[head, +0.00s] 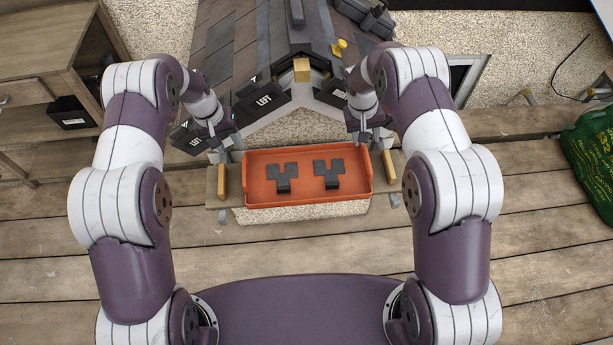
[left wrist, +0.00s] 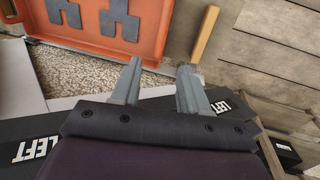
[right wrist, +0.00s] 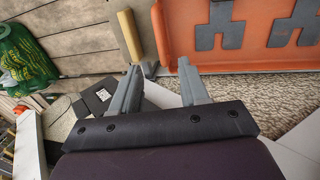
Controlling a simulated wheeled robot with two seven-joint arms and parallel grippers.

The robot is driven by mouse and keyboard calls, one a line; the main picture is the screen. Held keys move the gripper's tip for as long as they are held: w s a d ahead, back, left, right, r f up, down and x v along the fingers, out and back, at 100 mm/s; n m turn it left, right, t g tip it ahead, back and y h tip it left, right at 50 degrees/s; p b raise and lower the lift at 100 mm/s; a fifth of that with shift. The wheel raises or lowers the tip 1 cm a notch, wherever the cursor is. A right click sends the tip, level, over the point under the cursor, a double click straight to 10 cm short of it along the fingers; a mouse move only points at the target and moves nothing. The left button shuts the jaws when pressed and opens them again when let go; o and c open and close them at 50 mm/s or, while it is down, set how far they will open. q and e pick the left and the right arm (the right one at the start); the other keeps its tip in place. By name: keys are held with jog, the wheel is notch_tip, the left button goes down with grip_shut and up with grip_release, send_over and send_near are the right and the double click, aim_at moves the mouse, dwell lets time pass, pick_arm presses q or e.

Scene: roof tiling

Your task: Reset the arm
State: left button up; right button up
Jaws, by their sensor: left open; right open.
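My left gripper (head: 222,150) hangs near the left end of the orange tray, over the edge of the roof model. In the left wrist view its two fingers (left wrist: 160,85) are apart with nothing between them. My right gripper (head: 370,145) hangs near the tray's right end. In the right wrist view its fingers (right wrist: 158,88) are also apart and empty. Both arms reach forward from my base, roughly mirrored.
The orange tray (head: 307,201) holds two dark notched tiles (head: 328,174). Behind it stands the tiled roof (head: 238,45) with dark pieces marked LEFT (head: 264,100). A wooden cabinet (head: 45,45) is at left, a green bag (head: 590,160) at right. Plank floor lies open at right.

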dwell(0.3)
pick_arm(q)
jog(key=s+a+r+y, duration=0.1)
jog(key=s+r, duration=0.7)
jog(key=s, duration=0.4)
jog(key=s+r+t+y, duration=0.1)
jog(key=s+r, duration=0.7)
jog(key=s, duration=0.4)
jog(key=shift+s+a+r+m, duration=0.35)
jog(key=shift+s+r+m, duration=0.05)
pick_arm(e)
jog(key=s+r+y, duration=0.1)
jog(key=s+r, duration=0.7)
jog(key=s, duration=0.4)
jog(key=s+a+r+t+y, duration=0.1)
jog(key=s+r, duration=0.7)
jog(key=s, duration=0.4)
jog(key=shift+s+r, duration=0.35)
jog(key=shift+r, duration=0.05)
pick_arm(q)
jog(key=shift+w, duration=0.1)
pick_arm(e)
jog(key=shift+w+a, duration=0.1)
